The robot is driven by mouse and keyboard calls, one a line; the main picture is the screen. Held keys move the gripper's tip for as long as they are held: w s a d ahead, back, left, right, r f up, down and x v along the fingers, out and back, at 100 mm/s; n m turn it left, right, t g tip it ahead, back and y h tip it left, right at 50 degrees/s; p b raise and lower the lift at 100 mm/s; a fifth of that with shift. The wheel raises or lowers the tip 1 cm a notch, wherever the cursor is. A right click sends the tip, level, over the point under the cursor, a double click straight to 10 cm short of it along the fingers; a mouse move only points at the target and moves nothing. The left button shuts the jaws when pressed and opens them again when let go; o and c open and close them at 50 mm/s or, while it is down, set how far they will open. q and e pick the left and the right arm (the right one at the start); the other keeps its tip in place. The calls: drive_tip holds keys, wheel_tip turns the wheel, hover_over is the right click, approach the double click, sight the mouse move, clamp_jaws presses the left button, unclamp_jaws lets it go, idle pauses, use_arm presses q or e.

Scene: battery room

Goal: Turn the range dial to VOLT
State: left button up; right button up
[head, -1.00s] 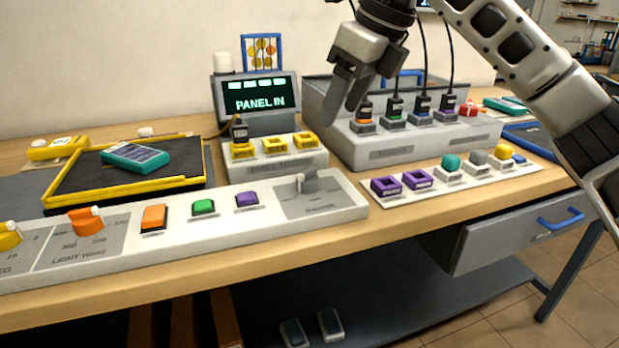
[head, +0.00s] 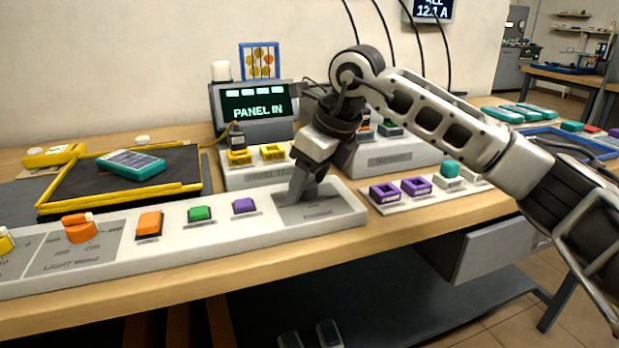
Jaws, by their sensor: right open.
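My right gripper (head: 301,192) points down over the grey plate (head: 318,208) at the right end of the long white control panel. It is open, and its fingers hide the small grey handle on that plate. I cannot tell whether they touch it. No mark reading VOLT or RANGE is legible. An orange dial (head: 80,228) sits on a grey plate marked LIGHT, and a yellow dial (head: 5,243) is cut off at the left edge. The dark screen (head: 254,104) reads PANEL IN. My left gripper is not in view.
Orange (head: 149,223), green (head: 200,214) and purple (head: 244,206) buttons lie left of my gripper. Purple sockets (head: 384,193) stand to the right. A teal device (head: 131,163) lies on a yellow-edged black tray (head: 178,189). Black cables hang behind my arm.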

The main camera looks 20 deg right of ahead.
drive_tip(key=c, duration=1)
drive_tip(key=shift+o, duration=0.2)
